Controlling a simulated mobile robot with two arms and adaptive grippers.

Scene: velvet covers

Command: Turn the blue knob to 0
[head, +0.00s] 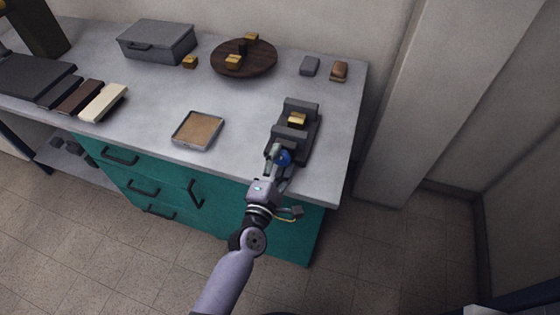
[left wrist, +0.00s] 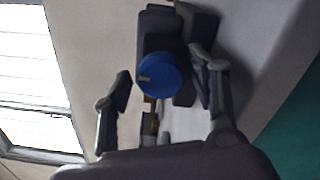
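The blue knob (head: 284,158) is on the front end of a dark grey device (head: 304,136) near the right end of the bench. In the left wrist view the round blue knob (left wrist: 159,75) has a small tan mark at its left edge. My left gripper (head: 279,160) is at the knob. In the left wrist view its two fingers (left wrist: 162,85) are spread, one on each side of the knob, with a visible gap on the left side. Whether the right finger touches is unclear. No numbers are readable. My right gripper is not in view.
A square tray (head: 176,143) lies left of the device. A round dark board (head: 218,72) with yellow blocks, a grey box (head: 157,42), and a grey block (head: 310,66) and brown block (head: 339,71) stand behind. Teal drawers (head: 135,172) are below; a wall pillar is right.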

